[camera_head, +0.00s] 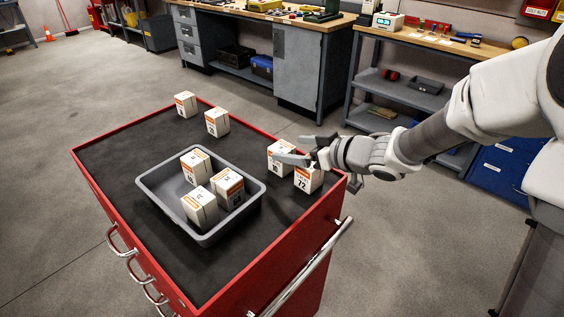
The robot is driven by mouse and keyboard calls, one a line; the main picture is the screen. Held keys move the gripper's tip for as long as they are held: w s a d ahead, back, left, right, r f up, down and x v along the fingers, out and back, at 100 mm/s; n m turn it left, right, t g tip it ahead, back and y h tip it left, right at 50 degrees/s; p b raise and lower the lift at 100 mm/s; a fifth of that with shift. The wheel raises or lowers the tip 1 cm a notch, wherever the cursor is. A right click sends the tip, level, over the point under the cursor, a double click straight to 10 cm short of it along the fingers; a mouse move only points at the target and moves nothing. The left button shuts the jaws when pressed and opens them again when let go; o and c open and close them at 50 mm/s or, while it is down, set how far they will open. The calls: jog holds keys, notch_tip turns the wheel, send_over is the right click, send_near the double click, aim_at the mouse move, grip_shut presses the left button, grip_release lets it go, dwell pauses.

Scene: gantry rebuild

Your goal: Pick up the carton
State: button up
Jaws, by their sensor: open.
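Several small white cartons with orange bands and black numbers stand on the dark top of a red tool cabinet (118,150). Two stand at the back, a carton (186,105) and another carton (217,122). A carton (281,157) and a carton marked 72 (308,180) stand at the right edge. Three more, a carton (195,166), a carton (229,188) and a carton (200,208), sit in a grey tray (240,219). My gripper (296,150) is open, above or beside the two right-edge cartons, and partly hides them. I cannot tell whether it touches either.
The cabinet top is clear left of the tray and in front of it. The cabinet has a side handle (315,262) and front drawer handles (121,240). Workbenches (300,60) with tools stand behind, across open floor. A blue drawer unit (505,165) stands at the right.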

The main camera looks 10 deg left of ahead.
aim_at(282, 147)
jog(key=b+x, duration=0.2)
jog(key=x, duration=0.3)
jog(key=shift+w+a+f, duration=0.15)
jog(key=shift+w+f, duration=0.05)
jog(key=shift+f, duration=0.1)
jog(key=shift+r, duration=0.1)
grip_shut()
